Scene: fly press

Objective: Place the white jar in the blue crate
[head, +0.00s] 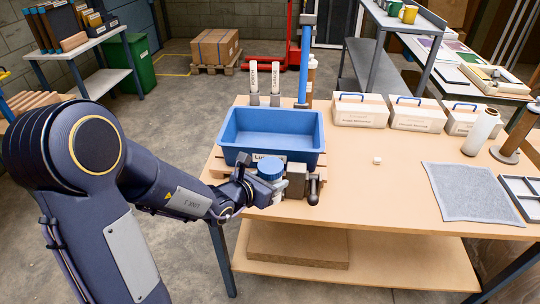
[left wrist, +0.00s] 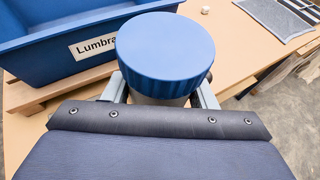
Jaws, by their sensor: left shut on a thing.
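The white jar (head: 268,181) has a ribbed blue lid (head: 270,167). My left gripper (head: 266,186) is shut on the jar, in front of the crate near the table's front edge. In the left wrist view the lid (left wrist: 164,42) hides most of the jar (left wrist: 158,99), with a finger on either side. The blue crate (head: 235,152) is just behind the jar. It looks empty and has a white label on its front. The crate wall (left wrist: 40,52) also shows at the left of the left wrist view. The jar is outside the crate. My right gripper is not in view.
A grey vise-like block (head: 297,180) with a dark handle is at the table edge, right of the jar. The crate rests on wooden slats (head: 219,168). White boxes (head: 360,112) line the back. A grey mat (head: 470,192) lies right; the table middle holds only a small white cube (head: 377,160).

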